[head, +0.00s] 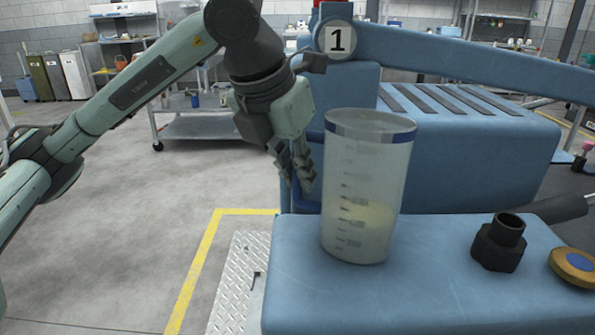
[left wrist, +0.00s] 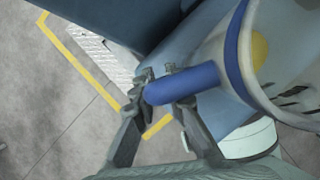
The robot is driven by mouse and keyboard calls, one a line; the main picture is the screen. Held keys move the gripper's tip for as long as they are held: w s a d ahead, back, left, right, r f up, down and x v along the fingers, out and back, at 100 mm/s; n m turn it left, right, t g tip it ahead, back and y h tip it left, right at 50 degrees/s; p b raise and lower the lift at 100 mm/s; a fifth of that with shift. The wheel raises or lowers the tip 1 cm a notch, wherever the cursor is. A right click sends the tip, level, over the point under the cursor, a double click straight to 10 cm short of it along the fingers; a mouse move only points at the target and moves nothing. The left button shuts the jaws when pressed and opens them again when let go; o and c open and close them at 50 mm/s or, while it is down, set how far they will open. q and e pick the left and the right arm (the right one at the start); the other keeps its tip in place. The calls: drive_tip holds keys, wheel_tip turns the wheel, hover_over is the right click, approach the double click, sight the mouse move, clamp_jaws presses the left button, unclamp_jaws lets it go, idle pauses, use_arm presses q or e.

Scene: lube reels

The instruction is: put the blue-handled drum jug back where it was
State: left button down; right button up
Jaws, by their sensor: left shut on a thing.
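The drum jug (head: 366,170) is a tall translucent cup with a blue rim, dark level marks and a little yellowish content. In the head view it stands nearly upright over the blue ledge (head: 440,290); I cannot tell whether its base touches. My left gripper (head: 303,178) is at the jug's left side. In the left wrist view the fingers (left wrist: 160,82) are shut around the jug's blue handle (left wrist: 195,84), and part of the jug's body (left wrist: 265,50) fills the upper right. The handle is not clearly seen in the head view. My right gripper is not in view.
A black stepped fitting (head: 500,242) and a tan disc with a blue centre (head: 575,266) sit on the ledge right of the jug. A blue machine arm marked 1 (head: 450,55) runs behind. A metal tread plate (head: 240,280) lies left, inside yellow floor lines.

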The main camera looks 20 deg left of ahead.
use_arm(q)
drive_tip(key=shift+f, duration=0.1)
drive_tip(key=c, duration=1.6)
unclamp_jaws()
drive_tip(key=shift+o, duration=0.2)
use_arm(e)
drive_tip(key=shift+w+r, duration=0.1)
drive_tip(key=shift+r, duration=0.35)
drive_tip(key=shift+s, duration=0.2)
use_arm(q)
drive_tip(key=shift+r, duration=0.25)
drive_tip(key=p+v, duration=0.1)
drive_tip(key=v, duration=1)
drive_tip(key=shift+s+r, duration=0.2)
drive_tip(key=shift+r, duration=0.2)
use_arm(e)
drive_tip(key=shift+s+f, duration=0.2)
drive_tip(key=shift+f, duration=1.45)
use_arm(q)
drive_tip(key=shift+a, duration=0.1)
